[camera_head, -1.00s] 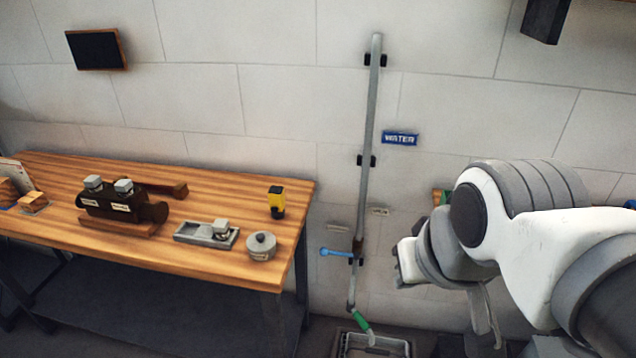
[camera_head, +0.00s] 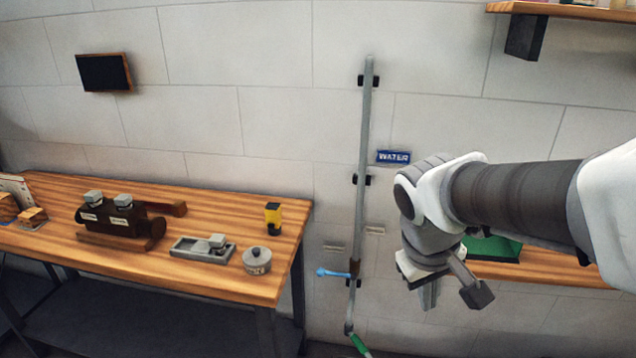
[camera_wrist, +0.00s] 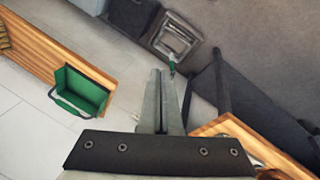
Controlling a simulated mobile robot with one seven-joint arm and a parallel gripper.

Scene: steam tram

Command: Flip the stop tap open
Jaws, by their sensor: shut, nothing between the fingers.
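The stop tap is a blue lever (camera_head: 333,272) on the grey vertical water pipe (camera_head: 364,150), low down on the wall. The lever sticks out to the left, roughly level and across the pipe. A blue WATER sign (camera_head: 393,156) is on the wall right of the pipe. My gripper (camera_head: 428,298) is to the right of the pipe, pointing down, apart from the lever and empty. In the wrist view its two fingers (camera_wrist: 161,72) are together. I cannot make out the blue lever in the wrist view.
A wooden workbench (camera_head: 150,262) is on the left, its right end near the pipe. A green box (camera_wrist: 85,92) is by a wooden surface on the right. A green hose end (camera_head: 359,345) hangs below the tap; a floor drain (camera_wrist: 176,38) shows in the wrist view.

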